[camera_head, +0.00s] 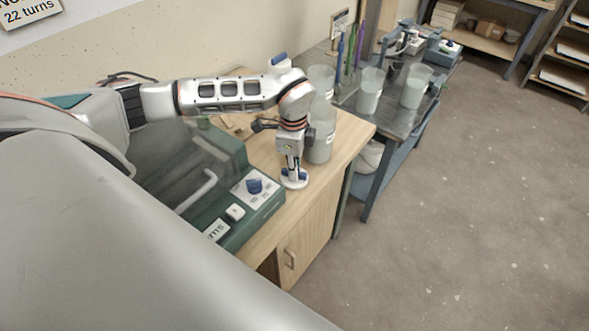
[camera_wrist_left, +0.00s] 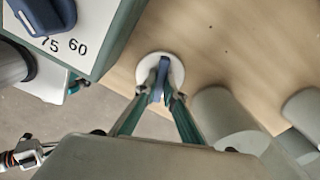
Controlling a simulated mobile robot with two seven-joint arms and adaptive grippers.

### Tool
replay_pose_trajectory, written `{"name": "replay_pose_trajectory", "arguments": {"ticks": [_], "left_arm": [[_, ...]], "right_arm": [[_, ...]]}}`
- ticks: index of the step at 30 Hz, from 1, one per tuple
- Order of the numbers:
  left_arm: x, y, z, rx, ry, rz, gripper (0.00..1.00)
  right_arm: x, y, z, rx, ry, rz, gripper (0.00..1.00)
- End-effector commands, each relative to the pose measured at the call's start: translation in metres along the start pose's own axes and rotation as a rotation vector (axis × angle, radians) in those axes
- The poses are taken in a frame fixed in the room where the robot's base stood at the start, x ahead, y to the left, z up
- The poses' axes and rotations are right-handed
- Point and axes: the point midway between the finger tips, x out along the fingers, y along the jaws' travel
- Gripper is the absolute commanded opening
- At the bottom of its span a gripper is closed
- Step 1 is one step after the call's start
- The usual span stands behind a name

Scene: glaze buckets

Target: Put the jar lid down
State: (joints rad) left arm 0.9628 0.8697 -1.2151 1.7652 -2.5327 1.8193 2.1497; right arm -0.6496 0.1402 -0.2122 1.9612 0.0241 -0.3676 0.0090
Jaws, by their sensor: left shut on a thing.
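The jar lid (camera_head: 295,183) is a white disc with a blue grip on top. It is over the wooden bench top, between the green machine and the pale jars; I cannot tell whether it touches the wood. My left gripper (camera_head: 293,163) points down and is shut on the blue grip. In the left wrist view the lid (camera_wrist_left: 147,68) shows flat beyond the fingertips (camera_wrist_left: 160,92). A part that looks like my right gripper (camera_wrist_left: 28,152) shows small at the lower left of that view; its fingers are too small to read.
The green machine (camera_head: 262,207) with a blue knob stands left of the lid. A pale jar (camera_head: 321,143) stands close behind the gripper on the right. A metal table (camera_head: 398,118) with more jars stands beyond. Bare wood (camera_head: 338,165) lies right of the lid, toward the bench edge.

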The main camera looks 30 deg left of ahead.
Motion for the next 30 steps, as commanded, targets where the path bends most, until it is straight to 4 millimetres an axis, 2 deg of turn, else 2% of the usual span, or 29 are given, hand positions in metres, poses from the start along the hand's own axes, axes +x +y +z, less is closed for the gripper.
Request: {"name": "replay_pose_trajectory", "arguments": {"ticks": [11,12,13,23,26,30], "left_arm": [[0.004,0.000,0.000,0.000,0.001,-0.001,0.00],[0.003,-0.001,0.000,0.000,0.001,-0.001,0.19],[0.003,0.000,0.000,0.000,0.000,-0.001,0.26],[0.002,0.000,0.000,0.000,-0.001,0.001,0.26],[-0.005,0.000,0.000,0.000,0.000,-0.001,0.26],[-0.027,-0.001,0.000,0.000,0.001,-0.003,0.26]], "right_arm": [[0.001,0.000,0.001,0.000,0.000,0.000,0.00],[0.001,0.000,0.001,0.000,0.001,0.000,0.00],[0.001,0.000,0.001,0.000,0.001,0.000,0.00],[0.001,0.000,-0.001,0.000,0.002,0.000,0.00],[0.000,0.000,-0.002,0.000,0.002,0.000,0.00],[0.000,0.000,-0.002,0.000,0.003,0.000,0.00]]}}
